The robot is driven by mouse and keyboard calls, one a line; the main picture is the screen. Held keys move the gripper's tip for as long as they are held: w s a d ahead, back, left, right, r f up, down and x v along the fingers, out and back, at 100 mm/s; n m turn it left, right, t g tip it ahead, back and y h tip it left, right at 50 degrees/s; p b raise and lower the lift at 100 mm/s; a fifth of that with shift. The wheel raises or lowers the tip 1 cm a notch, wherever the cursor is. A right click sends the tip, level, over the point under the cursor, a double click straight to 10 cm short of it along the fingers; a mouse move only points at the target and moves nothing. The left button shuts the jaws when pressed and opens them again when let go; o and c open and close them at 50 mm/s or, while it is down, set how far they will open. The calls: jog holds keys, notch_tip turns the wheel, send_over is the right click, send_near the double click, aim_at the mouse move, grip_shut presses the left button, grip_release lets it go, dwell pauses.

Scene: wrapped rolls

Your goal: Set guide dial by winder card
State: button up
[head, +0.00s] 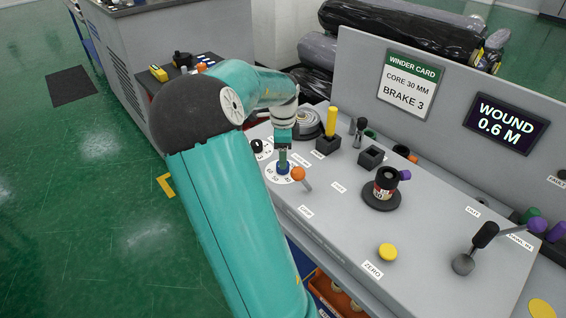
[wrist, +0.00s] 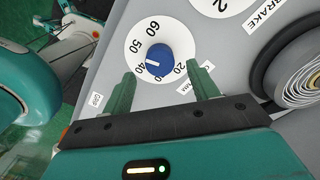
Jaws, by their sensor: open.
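The winder card (head: 409,85) on the upright panel reads "CORE 30 MM" and "BRAKE 3". The guide dial is a blue knob (wrist: 158,60) on a white round scale (wrist: 183,42). In the wrist view the numbers 20, 40, 50 and 60 show; the part of the scale between 20 and 40 is hard to read. The knob's white mark points to the left, near 40. My gripper (wrist: 163,80) is open, its two green fingers at the near side of the knob, apart from it. In the head view my gripper (head: 283,149) is directly above the blue knob (head: 283,168).
An orange-topped lever (head: 299,174) stands close right of the dial. The brake dial (head: 261,148) is beside it, with a grey tape roll (head: 307,122) behind. A yellow handle (head: 331,122) and a spindle with a roll (head: 385,183) stand further right. A screen (head: 505,124) reads "WOUND 0.6 M".

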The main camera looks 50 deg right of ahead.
notch_tip(320, 180, down, 4)
jog(key=shift+f, duration=0.1)
jog(key=c, duration=1)
